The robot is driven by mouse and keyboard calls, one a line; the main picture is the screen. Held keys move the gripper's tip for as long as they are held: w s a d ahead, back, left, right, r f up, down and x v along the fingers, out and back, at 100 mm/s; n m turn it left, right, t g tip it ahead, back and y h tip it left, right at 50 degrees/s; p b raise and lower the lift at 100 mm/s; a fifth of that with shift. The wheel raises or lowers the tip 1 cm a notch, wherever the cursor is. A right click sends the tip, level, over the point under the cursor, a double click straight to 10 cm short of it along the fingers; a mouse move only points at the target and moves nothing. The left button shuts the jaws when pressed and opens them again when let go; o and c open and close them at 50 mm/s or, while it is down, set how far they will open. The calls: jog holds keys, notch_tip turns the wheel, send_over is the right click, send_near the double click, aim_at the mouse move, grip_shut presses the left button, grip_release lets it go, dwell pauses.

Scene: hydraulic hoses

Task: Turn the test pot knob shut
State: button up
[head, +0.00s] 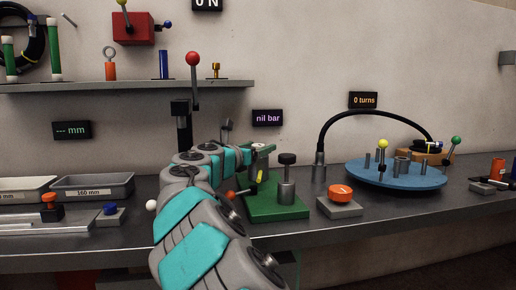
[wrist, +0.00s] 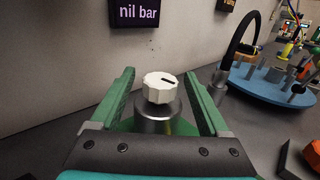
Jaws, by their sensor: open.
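A white ribbed knob (wrist: 158,88) with a short black mark on its top sits on a grey metal pot (wrist: 157,118) in the wrist view. The mark lies roughly crosswise in that view. My gripper (wrist: 159,75) is open, with one green finger on each side of the knob and a visible gap on both sides. In the head view my gripper (head: 262,148) is over the left back part of the green base plate (head: 280,214). There the knob is mostly hidden by the fingers. The sign (head: 267,118) above reads "nil bar".
A metal post with a dark cap (head: 287,159) stands close right of my gripper. A red-orange dial (head: 341,192) on a grey block is farther right. A blue round plate (head: 400,180) carries posts and a black hose. A red-balled lever (head: 193,60) rises behind my arm.

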grip_shut()
dwell(0.5)
jog(key=shift+r, duration=0.1)
jog(key=shift+a+r+m+g+h+p, duration=0.1)
jog(key=shift+r+m+g+h+p, duration=0.25)
jog(key=shift+p, duration=0.65)
jog(key=shift+w+f+m+g+h+p, duration=0.1)
jog(key=shift+f+m+g+h+p, duration=0.25)
jog(key=shift+m+g+h, duration=0.45)
jog(key=shift+g+h, duration=0.25)
jog(key=shift+h, duration=0.2)
jog(key=shift+m, duration=0.35)
